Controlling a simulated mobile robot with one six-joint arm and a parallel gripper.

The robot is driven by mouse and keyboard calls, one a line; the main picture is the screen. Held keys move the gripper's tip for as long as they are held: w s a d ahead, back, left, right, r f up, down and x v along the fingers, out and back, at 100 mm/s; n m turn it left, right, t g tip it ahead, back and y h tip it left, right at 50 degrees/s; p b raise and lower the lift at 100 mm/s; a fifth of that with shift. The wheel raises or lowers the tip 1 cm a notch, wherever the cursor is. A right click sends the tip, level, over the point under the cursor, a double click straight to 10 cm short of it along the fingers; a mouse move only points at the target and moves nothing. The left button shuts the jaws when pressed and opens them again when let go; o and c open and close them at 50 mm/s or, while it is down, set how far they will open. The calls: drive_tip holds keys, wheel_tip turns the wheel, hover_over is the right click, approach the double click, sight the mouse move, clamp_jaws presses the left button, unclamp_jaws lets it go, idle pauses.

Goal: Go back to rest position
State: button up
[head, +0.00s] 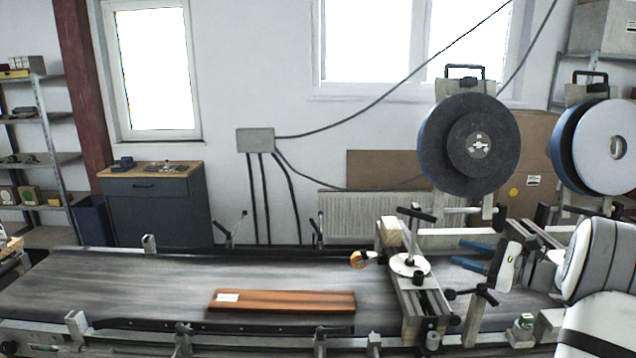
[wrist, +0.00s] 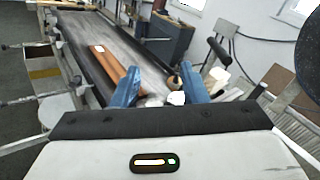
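My gripper (head: 464,253) shows at the right of the head view, its two blue fingers pointing left above the conveyor's right part. In the wrist view the fingers (wrist: 158,70) stand wide apart with nothing held between them. A reddish-brown wooden board (head: 282,301) with a white label lies flat on the dark conveyor belt (head: 120,285), well left of my gripper and apart from it. The board also shows in the wrist view (wrist: 108,62), beyond the left finger.
A metal bracket with a black-handled clamp (head: 415,265) stands over the belt just left of my gripper. Large dark reels (head: 470,145) hang behind and above it. Clamps and rails line the belt's near edge. The belt's left part is clear.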

drive_tip(key=s+a+n+g+h, duration=0.2)
drive_tip(key=s+a+n+g, duration=0.25)
drive_tip(key=s+a, duration=0.4)
drive_tip(key=s+a+n+g+h, duration=0.3)
drive_tip(key=s+a+n+g, duration=0.15)
drive_tip(key=a, duration=0.65)
drive_tip(key=s+f+n+h, duration=0.2)
drive_tip(key=s+n+h, duration=0.2)
drive_tip(key=s, duration=0.5)
drive_tip(key=s+f+n+t+h, duration=0.1)
drive_tip(key=s+n+h, duration=0.3)
drive_tip(key=s+n, duration=0.5)
drive_tip(key=shift+f+h, duration=0.35)
drive_tip(key=shift+h, duration=0.05)
drive_tip(key=shift+a, duration=0.1)
